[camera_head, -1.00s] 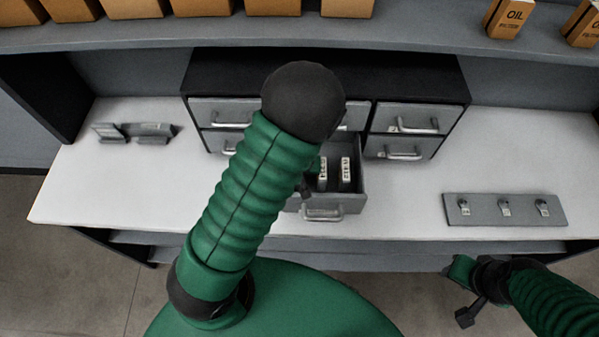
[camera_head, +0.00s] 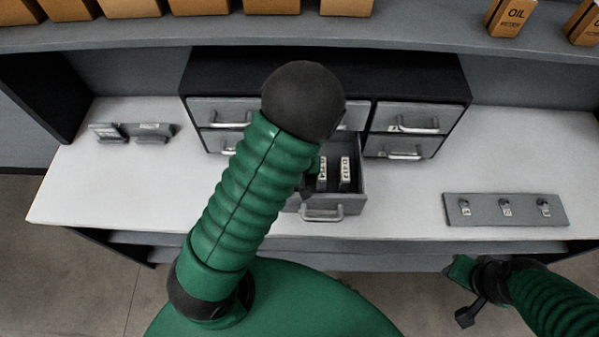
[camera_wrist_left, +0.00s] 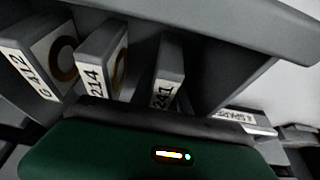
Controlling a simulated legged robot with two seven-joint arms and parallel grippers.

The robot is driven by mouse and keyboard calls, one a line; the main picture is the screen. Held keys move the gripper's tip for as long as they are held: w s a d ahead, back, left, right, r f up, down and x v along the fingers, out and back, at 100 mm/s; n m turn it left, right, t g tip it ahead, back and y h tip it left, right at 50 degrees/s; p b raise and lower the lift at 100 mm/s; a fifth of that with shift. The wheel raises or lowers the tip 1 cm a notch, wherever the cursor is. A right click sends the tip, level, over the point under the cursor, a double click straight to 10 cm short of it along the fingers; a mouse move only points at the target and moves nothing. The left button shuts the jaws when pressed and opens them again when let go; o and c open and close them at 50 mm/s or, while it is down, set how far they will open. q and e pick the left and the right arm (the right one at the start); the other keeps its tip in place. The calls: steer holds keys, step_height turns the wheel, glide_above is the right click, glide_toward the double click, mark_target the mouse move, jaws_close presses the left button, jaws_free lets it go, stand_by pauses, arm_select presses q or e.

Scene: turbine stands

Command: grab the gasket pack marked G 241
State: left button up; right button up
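The pack marked 241 (camera_wrist_left: 168,75) stands upright in the left wrist view, right of the packs marked 214 (camera_wrist_left: 103,58) and G 412 (camera_wrist_left: 45,60). Its lower end is hidden behind my left gripper (camera_wrist_left: 150,120), whose green body fills the bottom of that view. In the head view two packs (camera_head: 322,172) (camera_head: 345,172) show in the open drawer (camera_head: 352,205); their labels are too small to read surely. My left gripper (camera_head: 308,183) is at the drawer's left part, mostly hidden by my arm, and its fingers are unclear. My right gripper (camera_head: 465,292) is away at lower right, holding nothing visible.
The drawer belongs to a dark cabinet (camera_head: 420,75) with several closed drawers. A grey plate with tagged knobs (camera_head: 505,210) lies on the white table (camera_head: 400,210) at right. A small grey stand (camera_head: 135,131) is at left. Boxes line the shelf (camera_head: 420,38) above.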

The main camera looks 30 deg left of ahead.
arm_select(q)
jaws_close()
